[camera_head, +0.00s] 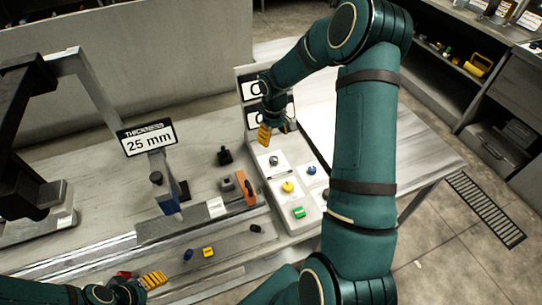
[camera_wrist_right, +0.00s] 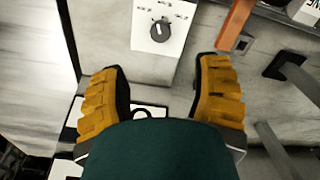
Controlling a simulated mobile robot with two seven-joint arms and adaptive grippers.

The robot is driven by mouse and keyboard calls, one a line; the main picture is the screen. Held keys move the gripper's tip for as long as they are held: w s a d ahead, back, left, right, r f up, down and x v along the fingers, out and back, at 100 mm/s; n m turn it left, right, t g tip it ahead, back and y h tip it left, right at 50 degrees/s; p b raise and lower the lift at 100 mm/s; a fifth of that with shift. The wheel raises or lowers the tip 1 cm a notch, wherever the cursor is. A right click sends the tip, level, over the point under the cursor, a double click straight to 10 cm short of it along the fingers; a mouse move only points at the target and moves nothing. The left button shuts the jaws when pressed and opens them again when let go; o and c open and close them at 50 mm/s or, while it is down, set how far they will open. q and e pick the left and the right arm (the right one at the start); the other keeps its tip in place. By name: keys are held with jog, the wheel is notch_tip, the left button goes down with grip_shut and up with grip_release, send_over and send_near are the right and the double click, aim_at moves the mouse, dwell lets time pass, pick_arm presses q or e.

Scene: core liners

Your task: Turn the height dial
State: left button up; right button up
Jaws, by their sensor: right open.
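A dark dial (camera_head: 274,160) with a pale pointer sits at the top of a white control panel (camera_head: 277,192). It also shows in the right wrist view (camera_wrist_right: 160,31), beyond my fingertips. No readable label confirms it as the height dial. My right gripper (camera_head: 274,131) is open and empty, above and behind the dial and apart from it. In the right wrist view its two yellow fingers (camera_wrist_right: 158,68) are spread wide. My left gripper (camera_head: 141,281) is at the bottom left, far from the panel; its jaw state is unclear.
The panel also carries a yellow button (camera_head: 288,186), a green switch (camera_head: 299,212) and a blue knob (camera_head: 312,170). A "25 mm" thickness sign (camera_head: 147,138) stands to the left. Upright display signs (camera_head: 253,88) behind the panel are partly hidden by my right arm.

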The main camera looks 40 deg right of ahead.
aim_at(274, 158)
notch_tip(274, 158, down, 12)
jog(key=shift+r, duration=0.1)
dwell(0.5)
grip_shut()
